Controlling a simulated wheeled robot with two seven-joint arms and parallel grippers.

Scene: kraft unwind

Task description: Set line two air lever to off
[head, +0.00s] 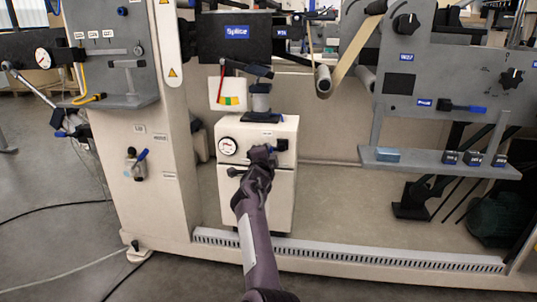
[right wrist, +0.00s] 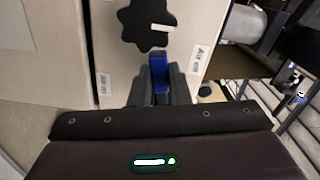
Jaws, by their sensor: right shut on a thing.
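My right gripper (head: 262,155) reaches up from the bottom middle of the head view to the front of a pale cabinet (head: 230,180) with a round gauge. In the right wrist view my right gripper (right wrist: 159,85) is shut on a blue lever handle (right wrist: 158,70), which stands between its two dark fingers. A black lobed knob (right wrist: 147,25) is just beyond the handle. One white label (right wrist: 198,60) is to the right and another (right wrist: 104,85) to the left; I cannot read them surely. In the head view my gripper hides most of the lever. My left gripper is out of view.
Another blue-handled lever (head: 140,158) is on the machine's left panel. A third blue handle (head: 462,107) is on the right panel, above a shelf (head: 440,166) with small blue items. A slotted rail (head: 350,252) runs along the machine base. The floor at left is open apart from cables.

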